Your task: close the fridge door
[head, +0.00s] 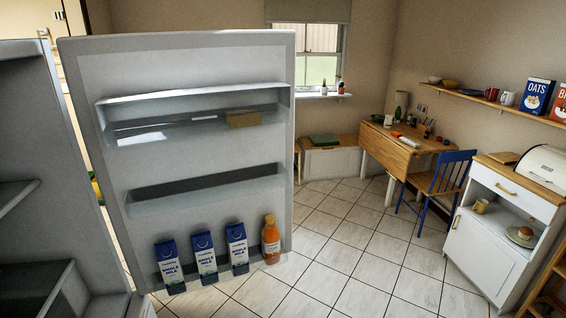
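The fridge door (190,150) stands wide open in the left half of the head view, its inner side facing me. Its lowest shelf holds several blue and white milk cartons (204,256) and an orange bottle (270,240). A higher shelf holds a small yellowish block (243,118). The fridge body (25,150) fills the left edge, with part of its inner shelves showing. The outer face and any handle of the door are hidden. Neither of my grippers is in view.
The tiled floor (345,255) is clear to the right of the door. A white cabinet (485,255) stands at the right, with a blue chair (440,185) and a wooden desk (400,150) farther back. A bench (330,160) is by the window.

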